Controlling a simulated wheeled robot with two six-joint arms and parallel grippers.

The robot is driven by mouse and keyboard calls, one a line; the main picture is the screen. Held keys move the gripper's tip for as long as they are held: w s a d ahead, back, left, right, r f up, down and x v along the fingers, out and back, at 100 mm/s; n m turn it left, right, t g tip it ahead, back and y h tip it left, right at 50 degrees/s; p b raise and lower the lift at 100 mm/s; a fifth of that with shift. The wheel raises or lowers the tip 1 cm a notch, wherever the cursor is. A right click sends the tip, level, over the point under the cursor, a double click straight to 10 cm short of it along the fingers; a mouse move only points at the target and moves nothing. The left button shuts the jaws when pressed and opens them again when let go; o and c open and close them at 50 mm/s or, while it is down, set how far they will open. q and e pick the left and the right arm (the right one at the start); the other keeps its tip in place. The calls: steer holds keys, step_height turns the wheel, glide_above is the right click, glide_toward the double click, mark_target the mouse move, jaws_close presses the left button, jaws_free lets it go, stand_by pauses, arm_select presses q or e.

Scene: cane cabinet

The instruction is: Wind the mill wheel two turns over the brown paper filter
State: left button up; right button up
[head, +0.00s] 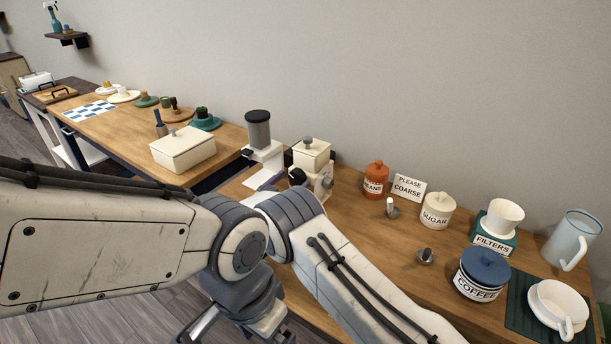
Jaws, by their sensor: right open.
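The cream mill (312,155) stands on the wooden counter, with a knobbed lid. A white cone dripper (504,216) stands on the green FILTERS box (493,243). I cannot make out the brown paper filter.
A white appliance with a dark hopper (258,130) stands left of the mill. BEANS (375,181), SUGAR (437,211) and COFFEE (482,285) jars, a pale blue jug (572,240) and a white cup (556,309) stand right. A cream lidded box (183,151) sits on the left counter.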

steer(key=shift+w+a, duration=0.1)
steer(key=shift+w, duration=0.3)
steer(key=shift+d, duration=0.45)
steer(key=c, duration=0.4)
steer(key=shift+d, duration=0.1)
steer(key=c, duration=1)
steer(key=shift+o, duration=0.2)
steer(key=shift+f+m+b, duration=0.1)
steer(key=shift+m+b, duration=0.4)
steer(key=shift+b, duration=0.4)
steer(key=m+b, duration=1)
steer(key=b, duration=0.3)
steer(key=shift+f, duration=0.15)
arm_select(q)
step_height(320, 180, down, 17)
steer(key=b, duration=0.2)
steer(key=shift+w+a, duration=0.25)
steer(key=shift+a, duration=0.05)
arm_select(e)
steer(key=shift+m+h, duration=0.4)
steer(key=shift+m, duration=0.4)
steer(key=shift+r, duration=0.2)
